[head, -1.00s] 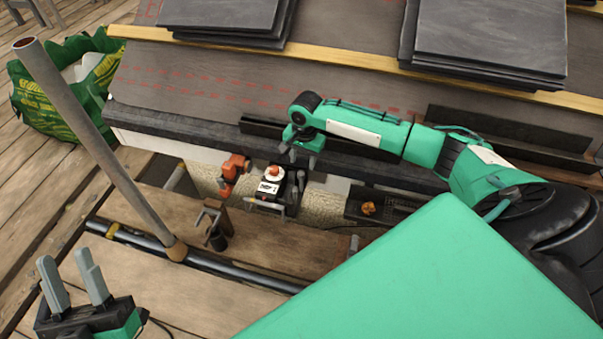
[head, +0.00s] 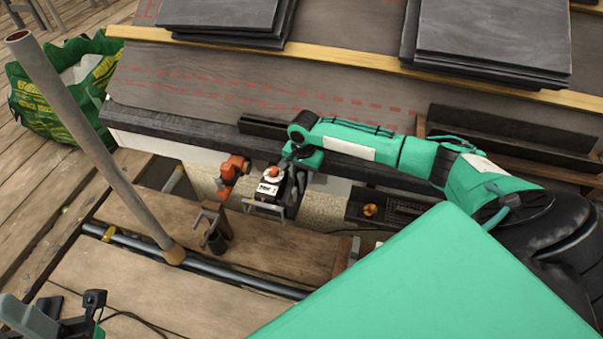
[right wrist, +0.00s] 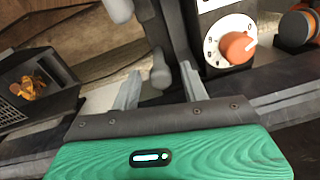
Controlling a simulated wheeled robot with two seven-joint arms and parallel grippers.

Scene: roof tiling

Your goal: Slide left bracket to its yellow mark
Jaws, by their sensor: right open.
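My right gripper (right wrist: 160,93) is open in the right wrist view, with its two grey fingers apart. A grey metal rod with rounded ends (right wrist: 160,75) shows between and beyond the fingertips; I cannot tell whether they touch it. In the head view the right gripper (head: 298,170) points down beside a white device with an orange knob (head: 269,188), its fingertips largely hidden. I cannot tell for sure which part is the left bracket. A yellow mark (head: 108,234) shows on the dark pipe at left. My left gripper (head: 40,318) is partly cut off at the lower left corner.
An orange tool (head: 233,172) and a grey clamp-like piece (head: 212,228) are left of the device. A tall tilted pole (head: 95,145) stands at left. Slate stacks (head: 490,45) lie on the roof. Bare planks (head: 140,275) are in front.

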